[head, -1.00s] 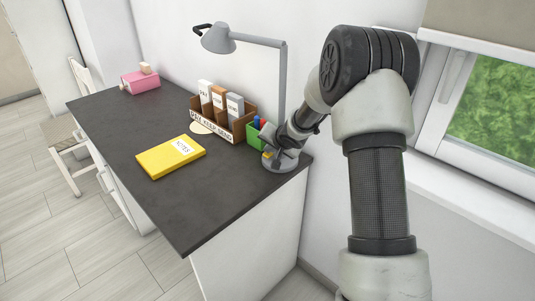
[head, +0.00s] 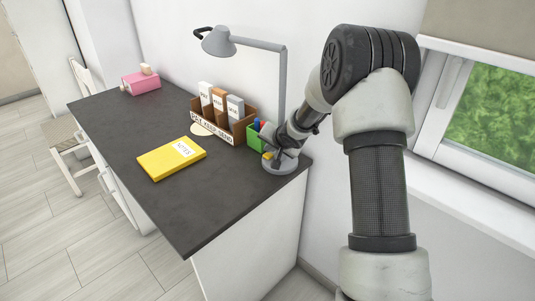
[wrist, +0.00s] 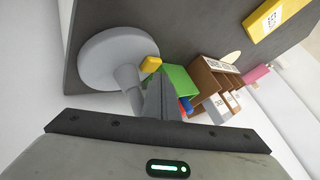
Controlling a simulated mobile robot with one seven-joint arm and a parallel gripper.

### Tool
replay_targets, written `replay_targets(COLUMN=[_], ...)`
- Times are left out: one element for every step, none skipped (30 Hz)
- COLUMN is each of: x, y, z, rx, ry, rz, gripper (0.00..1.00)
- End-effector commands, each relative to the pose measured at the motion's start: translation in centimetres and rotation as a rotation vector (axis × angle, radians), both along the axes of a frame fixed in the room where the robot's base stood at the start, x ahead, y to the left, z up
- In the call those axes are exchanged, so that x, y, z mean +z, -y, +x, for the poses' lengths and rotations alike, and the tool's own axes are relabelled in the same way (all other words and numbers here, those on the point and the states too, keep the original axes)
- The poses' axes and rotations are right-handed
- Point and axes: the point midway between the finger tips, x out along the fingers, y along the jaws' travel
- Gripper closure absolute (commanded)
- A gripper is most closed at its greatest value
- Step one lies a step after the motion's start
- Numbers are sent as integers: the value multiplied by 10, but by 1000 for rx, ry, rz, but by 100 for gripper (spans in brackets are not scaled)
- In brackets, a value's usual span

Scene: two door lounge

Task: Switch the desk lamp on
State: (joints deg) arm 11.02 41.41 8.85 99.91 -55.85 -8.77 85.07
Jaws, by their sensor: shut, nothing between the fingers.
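The grey desk lamp (head: 283,95) stands at the desk's back right corner. Its shade hangs out to the left and shows no glow. Its round base also shows in the wrist view (wrist: 112,57). A small yellow block (wrist: 150,63), seemingly the lamp's switch, sits at the rim of the base; it also shows in the head view (head: 267,156). My gripper (wrist: 160,82) is shut and empty, low over the base beside the post. Its fingertips are close to the yellow block; I cannot tell whether they touch it.
A green pen holder (head: 254,137) stands close to the lamp base. A brown file box (head: 243,123) with several files is left of it. A yellow notebook (head: 165,161) lies near the front. A pink box (head: 142,83) is at the far end. The desk (head: 215,208) is clear in front.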

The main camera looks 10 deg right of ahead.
Motion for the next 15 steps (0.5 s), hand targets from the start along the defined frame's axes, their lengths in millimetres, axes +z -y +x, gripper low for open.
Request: replay_targets(x=[11, 15, 18, 21, 24, 28, 30, 33, 37, 40, 42, 46, 49, 51, 53], y=[0, 0, 0, 1, 0, 0, 0, 0, 0, 0, 0, 0, 0, 0, 0], z=[0, 0, 0, 0, 0, 0, 0, 0, 0, 0, 0, 0, 0, 0, 0], rx=[-1, -1, -1, -1, -1, -1, -1, -1, -1, -1, 0, -1, -1, -2, -1], ry=[1, 1, 1, 1, 1, 1, 1, 1, 1, 0, 0, 1, 1, 1, 1], rz=[0, 0, 0, 0, 0, 0, 0, 0, 0, 1, 0, 0, 0, 1, 0], gripper=[100, 100, 100, 100, 100, 100, 100, 100, 100, 100, 100, 100, 100, 100, 100])
